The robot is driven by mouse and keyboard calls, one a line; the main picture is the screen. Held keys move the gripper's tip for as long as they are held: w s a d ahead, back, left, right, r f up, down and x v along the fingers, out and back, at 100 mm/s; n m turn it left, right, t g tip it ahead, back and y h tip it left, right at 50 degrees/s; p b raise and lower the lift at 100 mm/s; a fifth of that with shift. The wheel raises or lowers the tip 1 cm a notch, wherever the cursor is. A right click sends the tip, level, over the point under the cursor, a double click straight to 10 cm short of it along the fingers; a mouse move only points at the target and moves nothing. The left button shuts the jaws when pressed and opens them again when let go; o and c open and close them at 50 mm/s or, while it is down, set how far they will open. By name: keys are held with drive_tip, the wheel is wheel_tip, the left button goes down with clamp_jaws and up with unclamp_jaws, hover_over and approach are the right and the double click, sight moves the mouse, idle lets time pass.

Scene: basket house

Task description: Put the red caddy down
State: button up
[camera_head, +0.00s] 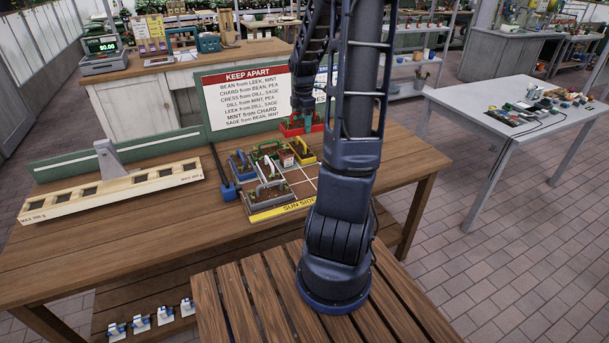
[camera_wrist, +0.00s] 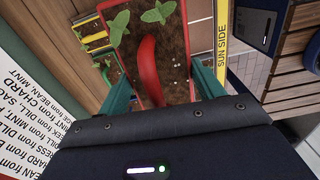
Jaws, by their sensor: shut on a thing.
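My gripper (camera_head: 303,111) is shut on the red handle of the red caddy (camera_head: 299,128), at the back of the planting board (camera_head: 283,209). In the wrist view the red handle (camera_wrist: 149,70) runs between the teal fingers, above soil with green seedlings. The caddy appears level and raised over the board; its underside and any gap below are hidden. On the board stand a yellow caddy (camera_head: 304,152), a blue caddy (camera_head: 241,163), a grey-handled caddy (camera_head: 269,191) and others close together. The board's right part, marked with white lines, looks bare where visible; my arm hides some of it.
A "KEEP APART" sign (camera_head: 250,98) stands behind the board. A long wooden balance rack (camera_head: 115,192) with empty slots lies at the left of the table. The table's front is clear.

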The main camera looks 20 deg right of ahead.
drive_tip(key=shift+s+d, duration=0.1)
drive_tip(key=shift+s, duration=0.2)
drive_tip(key=shift+s+f, duration=0.15)
drive_tip(key=shift+f, duration=0.1)
wheel_tip(320, 180, down, 20)
drive_tip(key=shift+r, duration=0.25)
drive_tip(key=shift+f, duration=0.15)
drive_tip(key=o, duration=1.1)
drive_tip(key=shift+o, duration=0.2)
